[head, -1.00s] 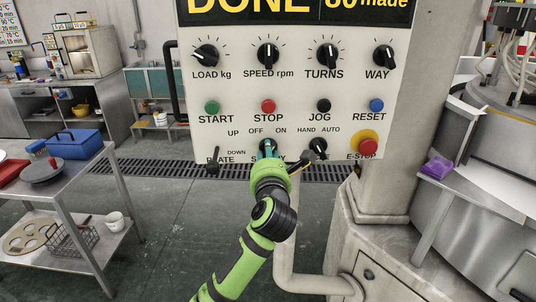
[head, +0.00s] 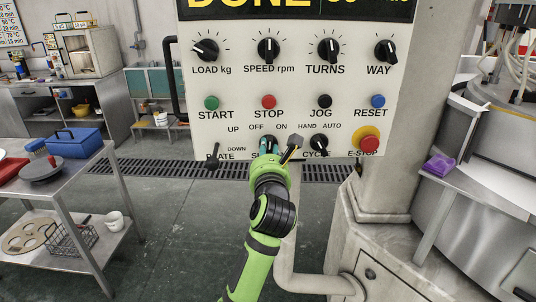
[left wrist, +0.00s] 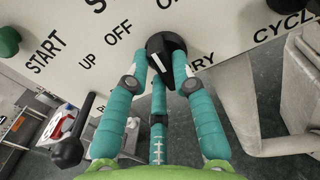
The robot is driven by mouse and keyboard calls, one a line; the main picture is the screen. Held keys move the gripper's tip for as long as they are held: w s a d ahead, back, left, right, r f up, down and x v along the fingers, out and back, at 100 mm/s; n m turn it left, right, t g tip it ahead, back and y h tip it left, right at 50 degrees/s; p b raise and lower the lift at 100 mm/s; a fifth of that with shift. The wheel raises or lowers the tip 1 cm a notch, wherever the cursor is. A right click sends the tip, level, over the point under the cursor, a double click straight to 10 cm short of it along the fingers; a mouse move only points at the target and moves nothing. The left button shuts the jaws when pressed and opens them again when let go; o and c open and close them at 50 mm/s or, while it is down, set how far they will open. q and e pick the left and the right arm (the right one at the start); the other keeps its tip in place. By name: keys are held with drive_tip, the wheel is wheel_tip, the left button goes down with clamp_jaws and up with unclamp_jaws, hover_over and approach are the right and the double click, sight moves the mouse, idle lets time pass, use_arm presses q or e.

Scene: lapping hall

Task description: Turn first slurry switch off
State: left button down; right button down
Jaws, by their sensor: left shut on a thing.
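The slurry switch (head: 264,140) is a black rotary knob under the OFF and ON labels on the white control panel (head: 296,80). My left gripper (head: 268,149) is at this knob from below and hides part of it and of its label. In the left wrist view the black knob (left wrist: 167,48) sits between the teal fingers of my left gripper (left wrist: 160,75), which are shut on it. I cannot tell clearly whether the knob points to OFF or ON. My right gripper is not in view.
The cycle knob (head: 319,144) is close on the right and the plate lever (head: 213,158) hangs on the left. The red E-stop (head: 369,144) is further right. Buttons, including the red STOP (head: 268,102), sit just above. A steel cart (head: 75,205) stands at left.

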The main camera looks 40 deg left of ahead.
use_arm(q)
drive_tip(key=n+b, duration=0.1)
drive_tip(key=n, duration=0.1)
drive_tip(key=n+b, duration=0.1)
drive_tip(key=n, duration=0.1)
drive_tip(key=shift+f+b, duration=0.3)
drive_tip(key=shift+n+b, duration=0.9)
drive_tip(key=shift+n, duration=0.6)
drive_tip(key=shift+r, duration=0.1)
drive_tip(key=c, duration=1)
unclamp_jaws()
drive_tip(key=shift+c, duration=0.2)
